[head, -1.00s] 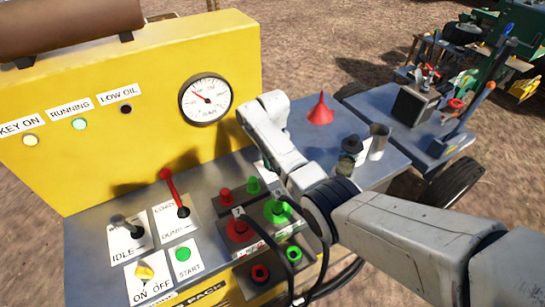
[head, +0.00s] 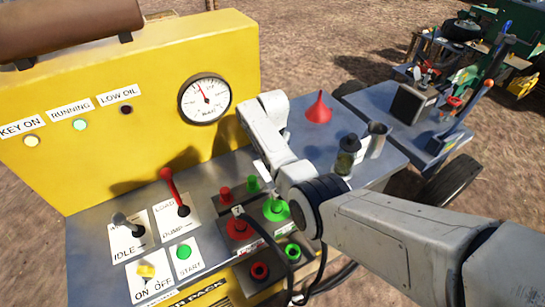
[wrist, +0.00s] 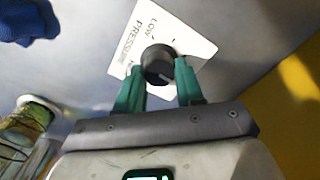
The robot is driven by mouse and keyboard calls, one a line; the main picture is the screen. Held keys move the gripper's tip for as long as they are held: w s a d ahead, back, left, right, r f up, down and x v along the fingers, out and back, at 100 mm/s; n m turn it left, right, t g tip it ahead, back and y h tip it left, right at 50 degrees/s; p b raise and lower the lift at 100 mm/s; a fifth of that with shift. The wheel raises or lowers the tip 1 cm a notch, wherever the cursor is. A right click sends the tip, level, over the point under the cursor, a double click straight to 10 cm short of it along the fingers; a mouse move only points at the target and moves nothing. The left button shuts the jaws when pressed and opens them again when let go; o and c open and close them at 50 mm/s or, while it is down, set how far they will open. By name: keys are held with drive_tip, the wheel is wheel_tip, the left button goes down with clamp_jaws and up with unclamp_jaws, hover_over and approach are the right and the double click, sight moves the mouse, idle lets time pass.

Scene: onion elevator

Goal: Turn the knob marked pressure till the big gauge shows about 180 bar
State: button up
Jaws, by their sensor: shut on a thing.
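The dark round pressure knob (wrist: 157,62) stands on a white label plate (wrist: 190,47) marked PRESSURE and LOW in the wrist view. My gripper (wrist: 160,80) is shut on the knob, one teal finger on each side. In the head view my arm hides the knob and fingers. The big round gauge (head: 205,99) is on the yellow panel; its red needle points up and slightly left. Its numbers are too small to read.
Left of my arm are a red-handled lever (head: 174,192), a grey lever (head: 128,224), a green start button (head: 183,252) and hose couplings (head: 241,229). A red funnel (head: 318,110), a dark bottle (head: 347,155) and a metal cup (head: 376,140) stand to the right.

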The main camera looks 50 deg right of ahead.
drive_tip(key=m, duration=0.5)
drive_tip(key=shift+m, duration=0.3)
drive_tip(key=m, duration=0.4)
drive_tip(key=shift+s+r+m+b, duration=0.1)
drive_tip(key=shift+m+b, duration=0.2)
drive_tip(key=shift+m, duration=0.1)
drive_tip(key=o, duration=1)
drive_tip(key=shift+o, duration=0.2)
wheel_tip(320, 180, up, 11)
drive_tip(key=b, duration=0.1)
drive_tip(key=shift+f, duration=0.2)
